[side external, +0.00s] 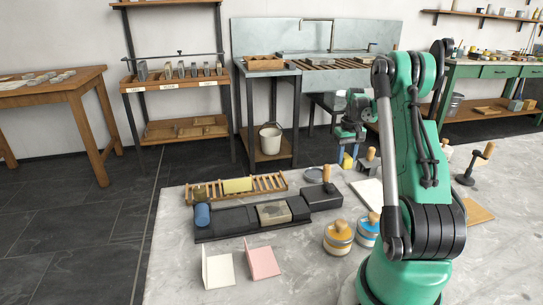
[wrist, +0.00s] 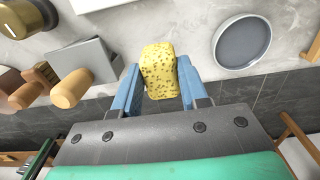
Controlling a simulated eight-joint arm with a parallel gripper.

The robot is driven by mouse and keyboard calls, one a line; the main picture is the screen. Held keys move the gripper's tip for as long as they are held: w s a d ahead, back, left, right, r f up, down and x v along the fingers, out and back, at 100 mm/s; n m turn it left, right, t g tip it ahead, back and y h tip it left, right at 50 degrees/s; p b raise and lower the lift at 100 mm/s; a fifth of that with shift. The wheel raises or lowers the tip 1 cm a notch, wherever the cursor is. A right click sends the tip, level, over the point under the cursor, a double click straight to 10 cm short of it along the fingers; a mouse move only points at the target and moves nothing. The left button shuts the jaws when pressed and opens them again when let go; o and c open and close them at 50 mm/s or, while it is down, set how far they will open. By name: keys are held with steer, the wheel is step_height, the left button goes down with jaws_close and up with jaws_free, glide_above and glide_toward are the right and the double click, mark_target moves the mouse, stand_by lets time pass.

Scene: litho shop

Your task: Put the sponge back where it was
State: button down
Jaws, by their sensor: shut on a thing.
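The sponge (wrist: 160,72) is yellow with brown specks and is clamped between the two blue fingers of my gripper (wrist: 158,66) in the wrist view. In the side external view my gripper (side external: 348,157) is over the back of the stone-topped table, and the yellow sponge (side external: 347,161) shows low between its fingers. I cannot tell its exact height above the table. A slatted wooden rack (side external: 272,184) on the table holds a yellow pad (side external: 237,185). A grey round dish (wrist: 247,43) lies beside the gripper in the wrist view.
Wooden-handled tools (wrist: 70,88) stand close to the gripper. A black tray (side external: 237,222) holds a blue roller (side external: 202,215) and a grey stone (side external: 273,213). A white and a pink card (side external: 261,259) stand at the front.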

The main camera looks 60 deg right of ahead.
steer(key=shift+f, duration=1.1)
steer(key=shift+f, duration=0.1)
steer(key=shift+c, duration=2.3)
jaws_free()
